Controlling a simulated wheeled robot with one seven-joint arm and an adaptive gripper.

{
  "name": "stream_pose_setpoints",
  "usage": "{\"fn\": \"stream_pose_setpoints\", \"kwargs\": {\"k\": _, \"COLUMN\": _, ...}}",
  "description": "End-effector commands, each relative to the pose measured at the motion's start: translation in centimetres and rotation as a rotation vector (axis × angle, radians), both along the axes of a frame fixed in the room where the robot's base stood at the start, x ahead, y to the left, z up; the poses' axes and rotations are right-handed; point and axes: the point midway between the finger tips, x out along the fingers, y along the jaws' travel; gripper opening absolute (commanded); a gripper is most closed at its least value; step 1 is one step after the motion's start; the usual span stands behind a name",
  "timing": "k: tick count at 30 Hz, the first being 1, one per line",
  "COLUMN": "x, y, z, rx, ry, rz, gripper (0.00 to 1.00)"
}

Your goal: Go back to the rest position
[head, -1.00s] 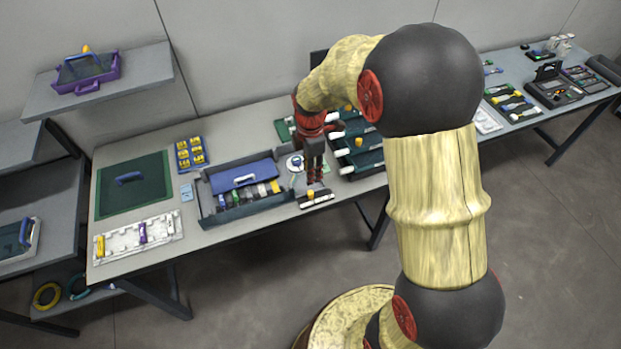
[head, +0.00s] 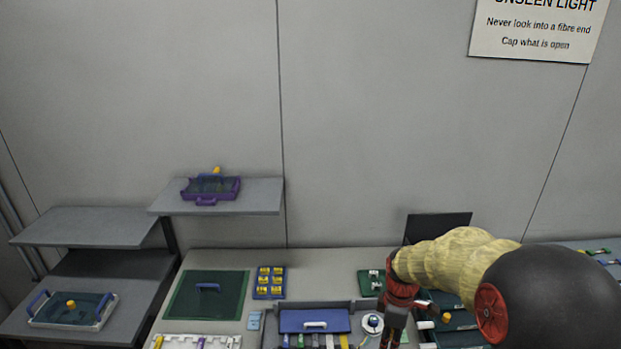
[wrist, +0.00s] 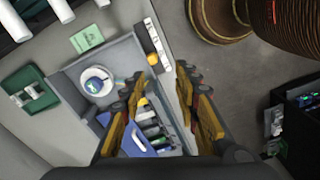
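My gripper (wrist: 158,105) shows in the wrist view with its two fingers spread apart and nothing between them. It hangs above the front edge of the bench, over the grey tray that holds a blue lidded box (wrist: 140,140). In the head view my gripper (head: 393,338) is at the bottom, right of the blue box (head: 314,321), and its fingertips are cut off by the frame edge.
A white round spool (wrist: 97,82) lies beside the box. A dark strip with a yellow knob (wrist: 152,58) lies at the bench edge. A green mat (head: 190,300), a yellow-filled rack (head: 269,282) and green trays (head: 455,322) stand around. Shelves (head: 240,197) are at left.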

Motion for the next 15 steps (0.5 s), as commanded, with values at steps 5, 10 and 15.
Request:
{"fn": "stream_pose_setpoints", "kwargs": {"k": 5, "x": -4.4, "y": 0.3, "z": 1.3, "rx": -0.018, "ry": 0.035, "rz": -0.400, "gripper": 0.32}}
{"fn": "stream_pose_setpoints", "kwargs": {"k": 10, "x": -9.0, "y": 1.0, "z": 6.5, "rx": -0.017, "ry": -0.022, "rz": -0.778, "gripper": 0.32}}
{"fn": "stream_pose_setpoints", "kwargs": {"k": 15, "x": -13.4, "y": 1.5, "z": 11.4, "rx": 0.025, "ry": -0.111, "rz": -1.053, "gripper": 0.32}}
